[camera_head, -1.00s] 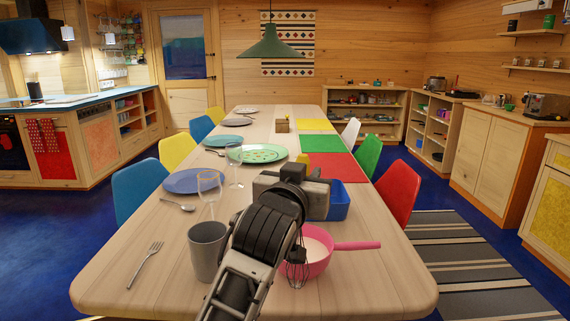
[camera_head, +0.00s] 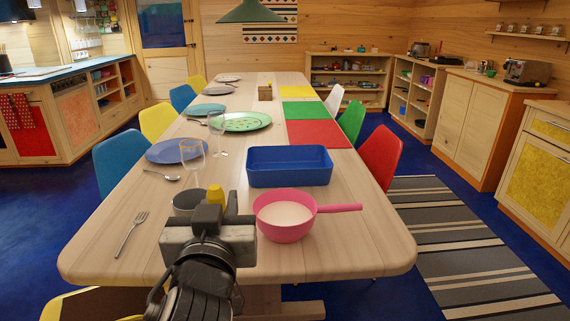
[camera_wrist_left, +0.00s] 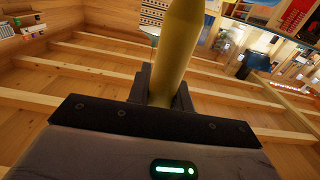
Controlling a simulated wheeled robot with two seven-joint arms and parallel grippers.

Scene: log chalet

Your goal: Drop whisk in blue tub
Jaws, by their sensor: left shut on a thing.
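My left gripper (camera_head: 217,212) is over the near part of the table, left of the pink pan, and is shut on a yellow handle (camera_head: 215,194), which I take for the whisk's. The yellow handle (camera_wrist_left: 183,45) also stands between the fingers (camera_wrist_left: 160,92) in the left wrist view. The whisk's wire end is not clearly visible; thin dark curves show beside my wrist. The blue tub (camera_head: 290,180) stands on the table beyond the pan, ahead and to the right of the gripper. It looks empty. My right gripper is not in view.
Wine glasses (camera_head: 192,152), a blue plate (camera_head: 176,150) and a fork (camera_head: 131,232) lie to the left.

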